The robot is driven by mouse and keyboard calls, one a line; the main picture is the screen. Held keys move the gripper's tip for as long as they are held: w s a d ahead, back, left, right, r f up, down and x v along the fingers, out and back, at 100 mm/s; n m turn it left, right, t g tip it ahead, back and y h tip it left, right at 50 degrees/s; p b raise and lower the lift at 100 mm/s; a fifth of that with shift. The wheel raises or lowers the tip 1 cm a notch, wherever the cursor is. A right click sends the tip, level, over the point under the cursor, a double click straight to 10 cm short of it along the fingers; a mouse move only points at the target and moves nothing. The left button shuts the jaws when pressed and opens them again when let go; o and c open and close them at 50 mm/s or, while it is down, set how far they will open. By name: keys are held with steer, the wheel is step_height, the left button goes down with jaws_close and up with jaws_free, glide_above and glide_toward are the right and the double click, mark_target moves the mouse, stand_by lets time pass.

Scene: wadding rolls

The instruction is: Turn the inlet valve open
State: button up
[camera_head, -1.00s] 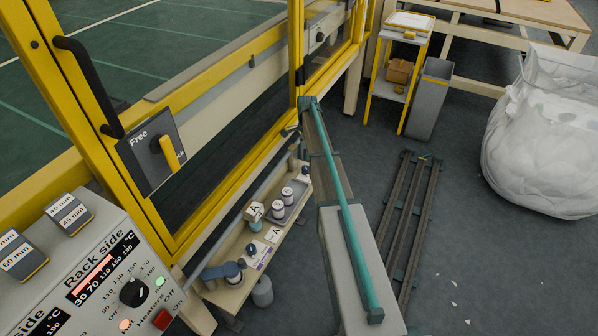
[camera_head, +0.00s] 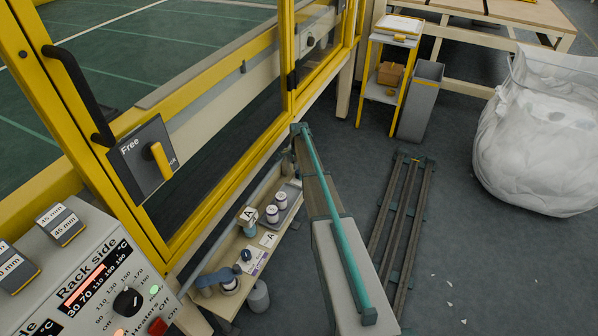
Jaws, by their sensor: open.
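I cannot make out a part that is clearly the inlet valve. A yellow turning handle (camera_head: 161,160) sits on a dark plate marked "Free" on the yellow door frame; the other word on the plate is partly covered by the handle. A black dial (camera_head: 127,302) is on the grey control panel at the lower left. My gripper cannot be made out in this view, so its place relative to these parts does not show.
A low bench (camera_head: 213,262) holds white rolls, bottles and cards marked "A". A long grey shape with a teal bar (camera_head: 335,222) crosses the lower middle. A yellow stand (camera_head: 364,80), grey bin (camera_head: 420,100) and white bag (camera_head: 535,145) stand behind.

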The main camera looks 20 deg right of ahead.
steer(key=shift+c, duration=0.3)
steer(key=c, duration=1.1)
steer(key=n, duration=0.4)
steer(key=shift+n+p, duration=0.3)
steer(key=shift+p, duration=0.1)
steer(key=n, duration=0.4)
steer(key=shift+n, duration=0.3)
steer(key=n, duration=0.4)
steer(key=shift+p, duration=0.4)
steer(key=shift+n, duration=2.4)
